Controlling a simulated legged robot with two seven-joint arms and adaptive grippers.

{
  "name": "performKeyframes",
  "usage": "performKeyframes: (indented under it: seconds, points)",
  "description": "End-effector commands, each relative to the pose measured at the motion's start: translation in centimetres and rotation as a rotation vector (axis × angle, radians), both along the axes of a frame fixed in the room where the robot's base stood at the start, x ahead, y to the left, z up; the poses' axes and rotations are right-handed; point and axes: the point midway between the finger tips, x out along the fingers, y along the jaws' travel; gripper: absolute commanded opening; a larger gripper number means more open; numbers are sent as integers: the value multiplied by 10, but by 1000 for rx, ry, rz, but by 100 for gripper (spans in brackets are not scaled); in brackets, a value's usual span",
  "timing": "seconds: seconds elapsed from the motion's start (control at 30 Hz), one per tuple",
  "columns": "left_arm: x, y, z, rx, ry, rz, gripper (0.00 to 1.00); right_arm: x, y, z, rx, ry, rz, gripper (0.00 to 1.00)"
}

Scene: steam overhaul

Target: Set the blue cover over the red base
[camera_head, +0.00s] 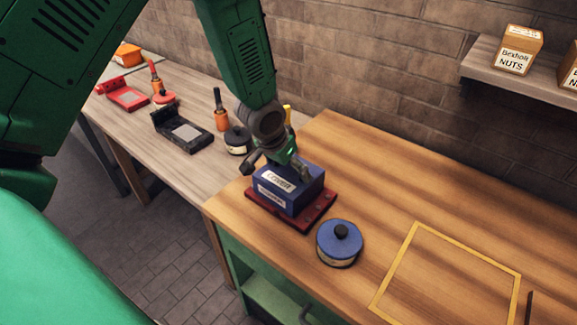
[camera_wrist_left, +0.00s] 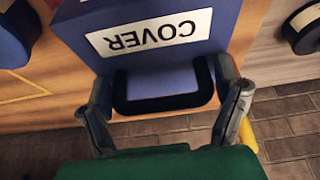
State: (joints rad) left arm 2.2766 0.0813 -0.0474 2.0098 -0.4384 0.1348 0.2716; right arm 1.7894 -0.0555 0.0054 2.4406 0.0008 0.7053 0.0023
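The blue cover (camera_head: 307,189) is a box with a white label reading COVER. It sits upright on or just above the red base (camera_head: 318,217), whose front and right edges show beyond it; any gap is hidden. My left gripper (camera_head: 279,168) is at the top of the cover, fingers wide apart. In the left wrist view, the cover (camera_wrist_left: 75,32) has a black U-shaped handle (camera_wrist_left: 165,103) between the fingers of my left gripper (camera_wrist_left: 168,88). The fingers lie close along both ends of the handle; whether they press on it is unclear. My right gripper is not in view.
A round blue-topped tin (camera_head: 339,243) stands close in front of the base. A yellow square outline (camera_head: 447,273) marks the clear bench at right. A black fixture (camera_head: 183,131), an orange-handled tool (camera_head: 221,112) and a dark-topped tin (camera_head: 237,141) stand on the left bench.

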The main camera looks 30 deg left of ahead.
Motion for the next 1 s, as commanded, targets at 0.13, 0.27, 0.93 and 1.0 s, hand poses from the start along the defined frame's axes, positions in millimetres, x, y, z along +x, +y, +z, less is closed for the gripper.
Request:
performKeyframes:
  seconds: [0.13,0.27,0.93,1.0]
  points:
    - [-2,0,0,6,3,1,100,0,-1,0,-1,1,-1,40]
    - [-2,-1,1,4,0,0,100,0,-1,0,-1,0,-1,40]
    - [-40,2,100,1,-8,-2,100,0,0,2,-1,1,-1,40]
    - [-43,2,107,2,-6,-2,100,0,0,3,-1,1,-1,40]
